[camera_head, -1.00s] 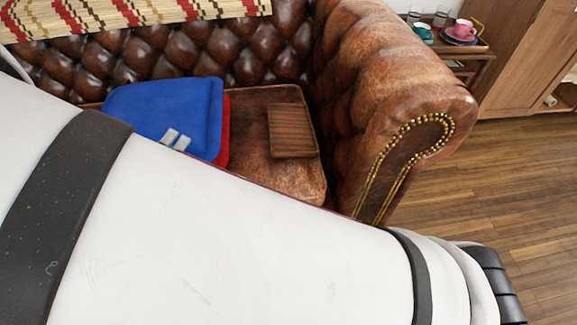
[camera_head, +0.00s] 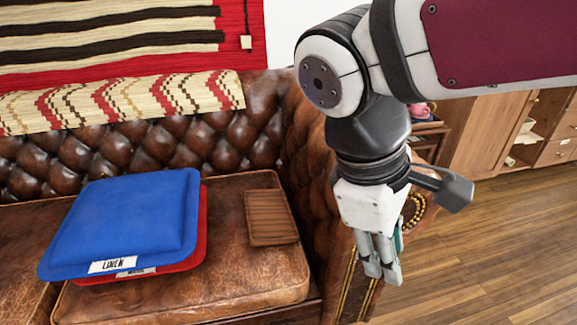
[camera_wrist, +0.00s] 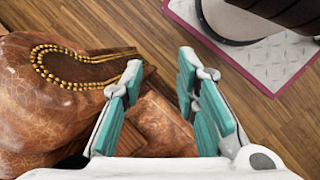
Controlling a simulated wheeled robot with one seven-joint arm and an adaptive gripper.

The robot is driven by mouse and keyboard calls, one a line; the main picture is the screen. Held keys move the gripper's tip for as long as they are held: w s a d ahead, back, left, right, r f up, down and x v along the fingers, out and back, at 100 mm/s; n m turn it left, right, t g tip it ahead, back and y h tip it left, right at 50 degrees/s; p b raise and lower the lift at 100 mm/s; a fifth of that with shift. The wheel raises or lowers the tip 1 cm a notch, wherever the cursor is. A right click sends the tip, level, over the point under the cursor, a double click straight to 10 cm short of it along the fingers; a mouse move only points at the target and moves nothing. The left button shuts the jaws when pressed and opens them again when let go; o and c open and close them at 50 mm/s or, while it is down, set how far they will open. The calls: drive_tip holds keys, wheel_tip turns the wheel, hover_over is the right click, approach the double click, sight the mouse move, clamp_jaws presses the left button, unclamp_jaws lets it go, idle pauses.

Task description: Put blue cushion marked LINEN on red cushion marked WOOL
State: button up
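The blue cushion (camera_head: 125,220) with a white LINEN label lies flat on top of the red cushion (camera_head: 199,245) on the sofa seat. The red cushion shows along the right side and front edge, and its own label is mostly hidden under the blue one. My gripper (camera_head: 383,272) hangs by the sofa's right arm, apart from both cushions. In the wrist view my gripper (camera_wrist: 163,90) has its two teal-padded fingers spread, with nothing between them.
The brown leather sofa (camera_head: 240,272) has a ribbed brown piece (camera_head: 270,217) on its seat, right of the cushions. A patterned throw (camera_head: 130,98) lies over the backrest. A small side table (camera_head: 428,128) stands behind the sofa arm. Wooden floor (camera_head: 490,240) at the right is clear.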

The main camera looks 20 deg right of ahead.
drive_tip(key=s+a+m+t+y, duration=0.1)
drive_tip(key=s+a+m+y, duration=0.2)
drive_tip(key=s+m, duration=0.2)
drive_tip(key=shift+s+m+t+y, duration=0.3)
drive_tip(key=shift+s+m, duration=0.1)
drive_tip(key=shift+m, duration=0.7)
wheel_tip(320, 180, up, 31)
drive_tip(key=t+p, duration=0.4)
drive_tip(key=p, duration=2.5)
drive_tip(key=shift+d+r+p, duration=0.2)
drive_tip(key=shift+p, duration=0.2)
